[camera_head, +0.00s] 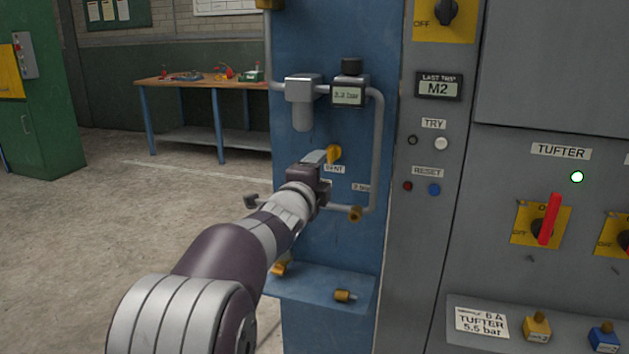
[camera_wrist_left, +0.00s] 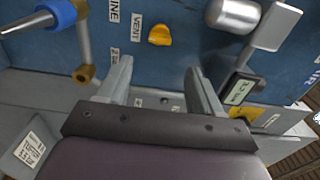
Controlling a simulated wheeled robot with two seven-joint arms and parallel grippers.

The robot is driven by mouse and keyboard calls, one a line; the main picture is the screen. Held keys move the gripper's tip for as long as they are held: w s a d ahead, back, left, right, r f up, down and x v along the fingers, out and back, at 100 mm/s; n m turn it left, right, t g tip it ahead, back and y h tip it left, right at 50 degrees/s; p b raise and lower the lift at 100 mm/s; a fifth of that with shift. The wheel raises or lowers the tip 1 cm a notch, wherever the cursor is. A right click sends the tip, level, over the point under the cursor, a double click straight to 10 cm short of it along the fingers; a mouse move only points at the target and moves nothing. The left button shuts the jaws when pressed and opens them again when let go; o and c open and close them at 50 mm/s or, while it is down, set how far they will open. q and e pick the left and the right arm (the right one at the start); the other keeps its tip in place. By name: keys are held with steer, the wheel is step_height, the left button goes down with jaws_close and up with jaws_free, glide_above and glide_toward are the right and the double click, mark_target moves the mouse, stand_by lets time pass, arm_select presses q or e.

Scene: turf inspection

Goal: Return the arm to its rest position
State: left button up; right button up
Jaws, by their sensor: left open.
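My left gripper (camera_head: 322,166) is in front of the blue panel (camera_head: 330,35), close to the yellow vent knob (camera_head: 335,153). In the left wrist view my left gripper (camera_wrist_left: 160,82) has its two fingers apart, with nothing between them. The yellow vent knob (camera_wrist_left: 159,35) shows beyond the fingertips, apart from them. My left arm (camera_head: 235,250) reaches up from the lower left and hides part of the panel. My right gripper does not show.
A grey cabinet with a red TUFTER handle (camera_head: 549,219) and a lit green lamp (camera_head: 577,177) stands to the right. Pipes and a gauge (camera_head: 348,95) are on the panel. A blue shelf (camera_head: 315,287) juts out below. Open floor (camera_head: 120,210) lies to the left, before a workbench (camera_head: 190,82).

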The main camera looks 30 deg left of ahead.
arm_select(q)
steer(key=shift+v, duration=1.2)
steer(key=s+d+f+n+g+h, duration=0.1)
steer(key=s+d+f+n+g, duration=0.2)
steer(key=f, duration=0.4)
steer(key=s+d+f+n+g+h, duration=0.1)
steer(key=s+d+f+n+g, duration=0.2)
steer(key=f, duration=0.5)
steer(key=s+d+f+n+g, duration=0.1)
steer(key=d+f+n+g, duration=0.2)
steer(key=d+f, duration=0.3)
steer(key=s+d+f+n+g+h, duration=0.1)
steer(key=s+d+f+n+g, duration=0.25)
steer(key=s+f, duration=0.35)
steer(key=s+d+f+n+g+h, duration=0.1)
steer(key=s+d+f+n+g, duration=0.2)
steer(key=s, duration=0.6)
step_height(320, 180, up, 25)
steer(key=p, duration=2.6)
steer(key=shift+s+f+g, duration=0.2)
steer(key=shift+s+g, duration=0.05)
steer(key=shift+g, duration=0.1)
